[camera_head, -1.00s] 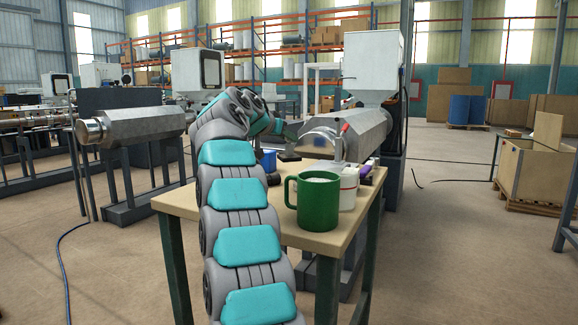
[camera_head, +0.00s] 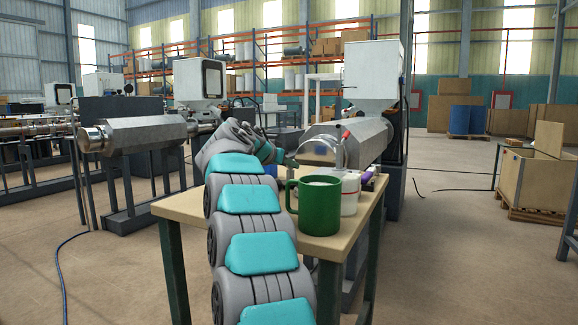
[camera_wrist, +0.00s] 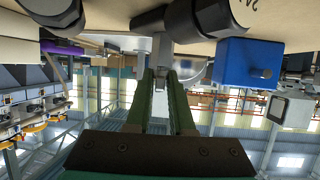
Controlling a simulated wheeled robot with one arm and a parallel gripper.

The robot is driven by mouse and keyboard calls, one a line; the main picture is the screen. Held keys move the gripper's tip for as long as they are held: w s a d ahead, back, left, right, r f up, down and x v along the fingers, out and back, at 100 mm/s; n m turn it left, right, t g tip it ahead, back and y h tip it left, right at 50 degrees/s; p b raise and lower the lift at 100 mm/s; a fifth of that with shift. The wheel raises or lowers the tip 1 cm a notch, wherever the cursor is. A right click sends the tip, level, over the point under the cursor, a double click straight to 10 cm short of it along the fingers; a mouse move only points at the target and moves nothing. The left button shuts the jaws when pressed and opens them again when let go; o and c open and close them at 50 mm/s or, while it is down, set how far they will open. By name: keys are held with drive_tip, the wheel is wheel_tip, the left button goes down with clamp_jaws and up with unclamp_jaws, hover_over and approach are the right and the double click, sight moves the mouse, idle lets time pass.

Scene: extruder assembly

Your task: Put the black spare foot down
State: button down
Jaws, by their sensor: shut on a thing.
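My gripper (camera_wrist: 160,78) shows in the wrist view, which is upside down, with the table top (camera_wrist: 112,22) along its upper edge. Its two green fingers are shut on a narrow grey piece (camera_wrist: 162,48). This appears to be the stem of the black spare foot (camera_wrist: 148,18), whose dark part lies just beyond the fingertips, close to the table. I cannot tell whether it touches the table. A larger black cylindrical part (camera_wrist: 205,18) stands right beside it. In the head view my arm hides most of the gripper and the foot.
A blue box (camera_wrist: 247,62) is near the fingers. A green mug (camera_head: 318,207) and a white container (camera_head: 349,192) stand on the table's right side, with a purple item (camera_head: 367,178) behind. A metal extruder barrel (camera_head: 365,140) is beyond. The table's front left is clear.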

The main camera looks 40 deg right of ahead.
drive_tip(key=shift+f, duration=0.1)
drive_tip(key=c, duration=0.8)
unclamp_jaws()
